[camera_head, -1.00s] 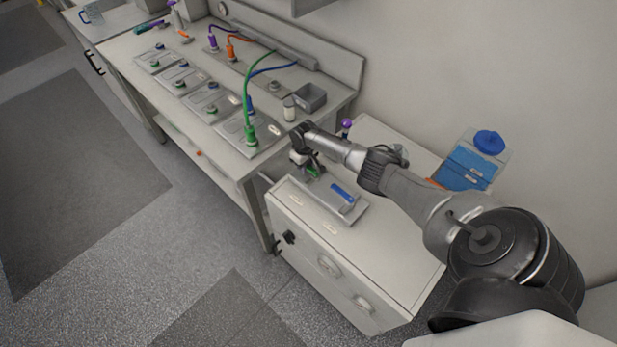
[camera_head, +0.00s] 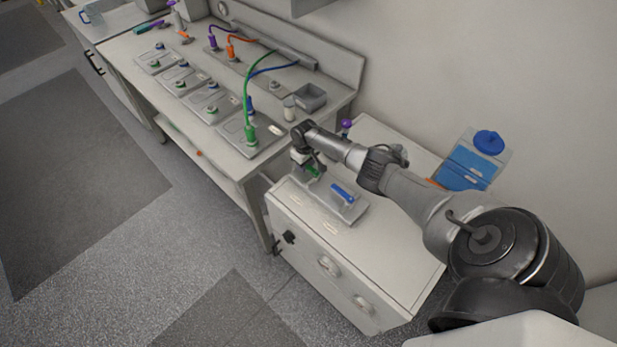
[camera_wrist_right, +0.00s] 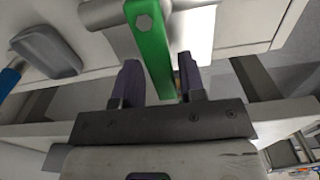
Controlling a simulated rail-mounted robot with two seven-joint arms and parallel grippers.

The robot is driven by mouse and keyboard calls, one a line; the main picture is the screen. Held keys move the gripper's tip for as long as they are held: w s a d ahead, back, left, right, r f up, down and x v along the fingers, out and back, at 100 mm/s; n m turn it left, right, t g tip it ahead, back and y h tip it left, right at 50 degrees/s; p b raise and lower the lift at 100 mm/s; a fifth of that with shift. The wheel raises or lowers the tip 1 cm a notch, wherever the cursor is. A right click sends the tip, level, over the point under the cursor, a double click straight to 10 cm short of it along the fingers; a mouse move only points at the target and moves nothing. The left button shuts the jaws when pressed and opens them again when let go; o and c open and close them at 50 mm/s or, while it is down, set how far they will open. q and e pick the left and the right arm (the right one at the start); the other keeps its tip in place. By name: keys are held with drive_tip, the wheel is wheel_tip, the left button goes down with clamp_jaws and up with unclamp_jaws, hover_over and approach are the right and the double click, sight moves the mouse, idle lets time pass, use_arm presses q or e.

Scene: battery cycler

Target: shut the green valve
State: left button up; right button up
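The green valve's handle (camera_head: 313,171) is on a grey plate (camera_head: 352,213) on the white cabinet, partly hidden by my right gripper (camera_head: 308,166). In the right wrist view the green handle (camera_wrist_right: 150,40) is a flat bar with a hex bolt at its far end. Its near end lies between the two dark fingers of my right gripper (camera_wrist_right: 160,82). The fingers stand apart, one on each side of the bar, with a narrow gap visible. Firm contact cannot be made out. My left gripper is not in view.
A blue handle (camera_head: 343,193) sits on the same plate, right of the green one. A purple-topped item (camera_head: 346,125) stands behind. A blue container (camera_head: 470,166) is by the wall. The bench (camera_head: 215,140) at left carries several fittings and coloured hoses. The cabinet's front top is clear.

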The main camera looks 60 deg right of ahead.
wheel_tip(320, 180, up, 7)
drive_tip(key=p, duration=0.6)
drive_tip(key=shift+d+f, duration=0.1)
drive_tip(key=shift+f, duration=0.1)
drive_tip(key=shift+r+p, duration=0.65)
drive_tip(key=shift+f, duration=0.1)
